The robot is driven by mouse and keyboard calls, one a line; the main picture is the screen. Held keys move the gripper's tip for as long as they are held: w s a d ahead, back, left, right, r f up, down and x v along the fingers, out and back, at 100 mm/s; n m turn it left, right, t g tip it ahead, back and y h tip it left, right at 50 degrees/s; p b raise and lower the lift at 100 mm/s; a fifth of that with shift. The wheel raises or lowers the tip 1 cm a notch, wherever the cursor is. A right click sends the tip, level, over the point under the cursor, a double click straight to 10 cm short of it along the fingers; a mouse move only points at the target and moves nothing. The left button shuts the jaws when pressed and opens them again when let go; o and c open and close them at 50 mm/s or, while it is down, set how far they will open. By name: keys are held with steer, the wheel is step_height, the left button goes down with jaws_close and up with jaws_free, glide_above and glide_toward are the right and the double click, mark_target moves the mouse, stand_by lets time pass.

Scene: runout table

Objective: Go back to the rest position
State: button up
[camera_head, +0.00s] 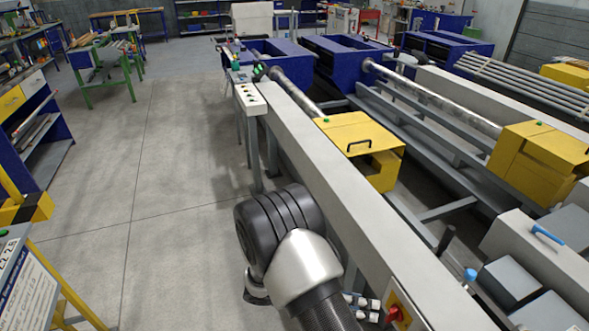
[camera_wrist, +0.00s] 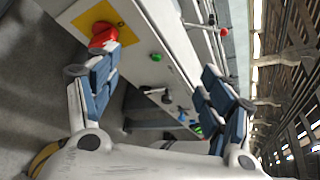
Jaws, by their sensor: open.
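My gripper (camera_wrist: 158,98) shows in the wrist view with its two blue-padded fingers spread wide apart. It is open and nothing is between the fingers. Beyond the fingers is a grey machine panel with a red knob (camera_wrist: 103,36) on a yellow plate, close to the left finger. In the head view my arm reaches up from the bottom middle, beside the long grey runout table (camera_head: 335,165).
A small control panel (camera_head: 250,98) stands at the table's far end. A yellow machine cover (camera_head: 358,132) sits right of the table. A red switch on a yellow plate (camera_head: 397,312) is right of my arm. The floor (camera_head: 160,180) to the left is clear.

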steer(key=s+r+m+t+y, duration=0.1)
steer(key=s+r+m+y, duration=0.4)
steer(key=r+m, duration=0.3)
steer(key=s+a+r+m+t+y, duration=0.1)
steer(key=s+r+m+y, duration=0.3)
steer(key=r+m, duration=0.5)
steer(key=s+a+r+m+t+y, duration=0.1)
steer(key=s+r+m+t+y, duration=0.2)
steer(key=s+r+m+y, duration=0.2)
steer(key=shift+s+r+m+y, duration=0.3)
steer(key=shift+s+r+m, duration=0.85)
steer(key=shift+r+m, duration=1.45)
steer(key=shift+f+m, duration=0.5)
steer(key=shift+f, duration=0.05)
